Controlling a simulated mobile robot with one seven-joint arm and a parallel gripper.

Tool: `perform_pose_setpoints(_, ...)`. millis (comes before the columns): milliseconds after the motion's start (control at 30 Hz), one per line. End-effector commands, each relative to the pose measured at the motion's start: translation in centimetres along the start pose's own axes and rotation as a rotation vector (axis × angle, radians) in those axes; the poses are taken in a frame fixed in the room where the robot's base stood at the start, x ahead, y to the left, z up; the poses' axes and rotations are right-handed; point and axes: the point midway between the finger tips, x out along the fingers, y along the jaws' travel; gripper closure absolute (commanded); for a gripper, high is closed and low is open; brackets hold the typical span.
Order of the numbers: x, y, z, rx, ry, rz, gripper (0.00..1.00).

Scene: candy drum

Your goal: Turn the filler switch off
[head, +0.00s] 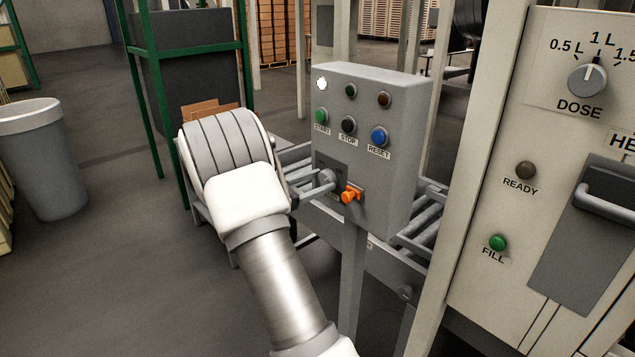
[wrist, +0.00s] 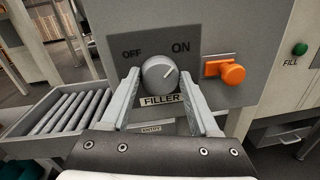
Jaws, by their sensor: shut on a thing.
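The filler switch (wrist: 160,74) is a round grey knob on a dark plate marked OFF at left and ON at right, with a FILLER label below. In the head view the knob (head: 327,177) shows low on the grey control box (head: 362,150). My gripper (wrist: 163,90) has one finger on each side of the knob and is shut on it. In the head view my gripper (head: 312,186) reaches the box from the left. The exact finger contact is hard to see.
An orange latch (head: 351,194) sticks out right beside the knob. START (head: 321,116), STOP (head: 348,124) and RESET (head: 379,136) buttons sit above it. A roller conveyor (head: 425,215) runs behind the box. A machine panel with a DOSE dial (head: 587,79) stands at right. Open floor lies at left.

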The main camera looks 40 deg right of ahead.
Motion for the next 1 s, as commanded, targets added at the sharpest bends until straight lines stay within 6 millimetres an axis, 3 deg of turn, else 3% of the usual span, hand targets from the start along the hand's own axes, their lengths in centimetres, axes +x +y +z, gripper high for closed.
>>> perform_pose_setpoints(367,-0.07,0.13,0.31,-0.146,-0.014,0.003,0.94)
perform_pose_setpoints(1000,-0.07,0.24,0.15,-0.733,-0.069,0.013,0.94)
